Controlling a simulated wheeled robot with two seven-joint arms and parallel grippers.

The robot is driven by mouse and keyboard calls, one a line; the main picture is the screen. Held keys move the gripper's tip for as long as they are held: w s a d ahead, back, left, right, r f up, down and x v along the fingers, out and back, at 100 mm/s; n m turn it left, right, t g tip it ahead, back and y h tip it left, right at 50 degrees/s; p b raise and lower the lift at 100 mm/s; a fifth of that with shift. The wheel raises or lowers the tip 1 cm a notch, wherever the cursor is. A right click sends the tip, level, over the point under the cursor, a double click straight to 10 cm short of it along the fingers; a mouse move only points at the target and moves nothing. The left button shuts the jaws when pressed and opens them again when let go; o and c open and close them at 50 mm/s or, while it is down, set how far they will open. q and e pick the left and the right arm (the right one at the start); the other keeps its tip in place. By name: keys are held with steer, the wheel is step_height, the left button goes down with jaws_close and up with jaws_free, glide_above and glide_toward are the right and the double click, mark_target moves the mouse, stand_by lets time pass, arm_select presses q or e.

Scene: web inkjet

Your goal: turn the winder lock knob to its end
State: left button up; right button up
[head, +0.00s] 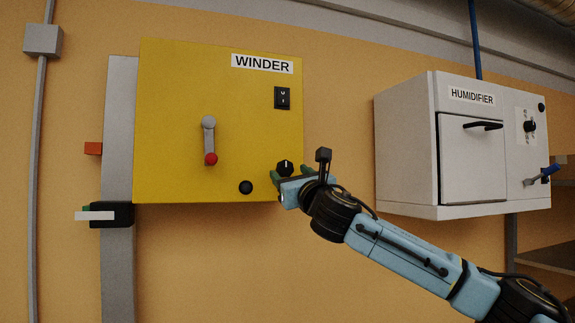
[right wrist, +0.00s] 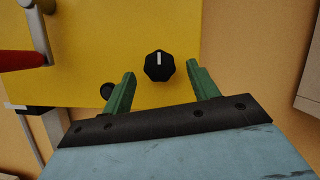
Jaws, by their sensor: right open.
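The winder is a yellow box (head: 180,100) on the wall with a "WINDER" label. Its black lock knob (head: 285,166) is near the lower right corner, with a white pointer line that points up. The knob also shows in the right wrist view (right wrist: 159,66). My right gripper (head: 278,178) is at the box's lower right, close to the knob. In the right wrist view its green fingers (right wrist: 160,78) are open, one to each side of the knob, with nothing between them held. I cannot tell whether the fingertips reach the knob's depth. My left gripper is not in view.
The winder also carries a grey crank with a red grip (head: 210,158), a rocker switch (head: 282,98) and a round black button (head: 245,187). A white humidifier cabinet (head: 470,165) hangs to the right. Bare wall lies between the two boxes.

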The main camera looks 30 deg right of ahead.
mark_target(284, 169)
steer(key=shift+p+x, duration=0.3)
steer(key=shift+x, duration=0.95)
steer(key=c, duration=1)
steer(key=shift+f+m, duration=0.1)
steer(key=shift+m, duration=0.2)
